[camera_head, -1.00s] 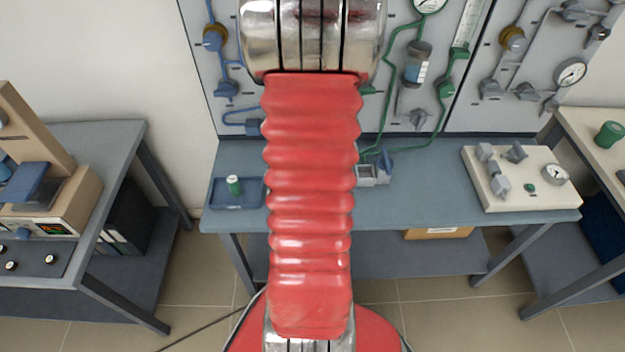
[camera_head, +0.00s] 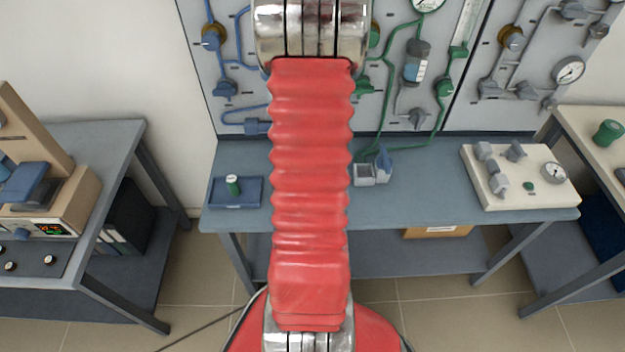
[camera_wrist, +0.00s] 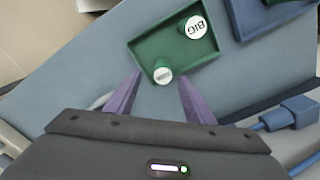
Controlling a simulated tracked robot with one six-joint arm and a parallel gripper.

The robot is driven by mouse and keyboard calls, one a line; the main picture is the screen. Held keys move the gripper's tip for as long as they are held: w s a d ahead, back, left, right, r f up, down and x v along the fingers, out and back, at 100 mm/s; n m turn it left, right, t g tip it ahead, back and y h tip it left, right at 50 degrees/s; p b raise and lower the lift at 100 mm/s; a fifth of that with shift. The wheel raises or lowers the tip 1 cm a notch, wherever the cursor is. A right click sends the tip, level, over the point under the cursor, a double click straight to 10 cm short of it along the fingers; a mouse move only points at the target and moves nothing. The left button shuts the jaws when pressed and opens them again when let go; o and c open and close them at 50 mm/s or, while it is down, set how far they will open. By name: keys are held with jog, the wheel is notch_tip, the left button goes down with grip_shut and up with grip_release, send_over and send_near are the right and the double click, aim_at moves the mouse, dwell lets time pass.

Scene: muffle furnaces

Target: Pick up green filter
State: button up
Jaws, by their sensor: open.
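In the wrist view a green tray (camera_wrist: 150,47) holds two green cylindrical filters with white, lettered tops. The smaller filter (camera_wrist: 162,72) is at the tray's near edge, and the larger one marked "BIG" (camera_wrist: 196,28) is farther off. My gripper (camera_wrist: 160,77) is open, its purple fingers on either side of the smaller filter's line, with nothing visibly held. Whether the fingers are level with the filter is unclear. In the head view my arm hides the gripper and green tray. A green filter with a pale top (camera_head: 233,184) stands in the blue tray (camera_head: 250,199) on the left.
The blue-grey bench (camera_head: 420,200) carries grey bins (camera_head: 364,176) and a cream panel with valves and a gauge (camera_head: 518,177). A pipe board (camera_head: 405,100) stands behind it. In the wrist view a blue fitting (camera_wrist: 297,112) lies right of the gripper.

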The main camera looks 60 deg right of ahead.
jog(key=shift+f, duration=0.1)
jog(key=shift+w+a+f, duration=0.1)
jog(key=shift+f, duration=1.2)
jog(key=shift+w+a+f, duration=0.1)
jog(key=shift+f, duration=1.15)
jog(key=c, duration=1.1)
jog(key=shift+r, duration=0.15)
jog(key=shift+c, duration=0.2)
notch_tip(320, 180, up, 10)
jog(key=shift+f, duration=0.1)
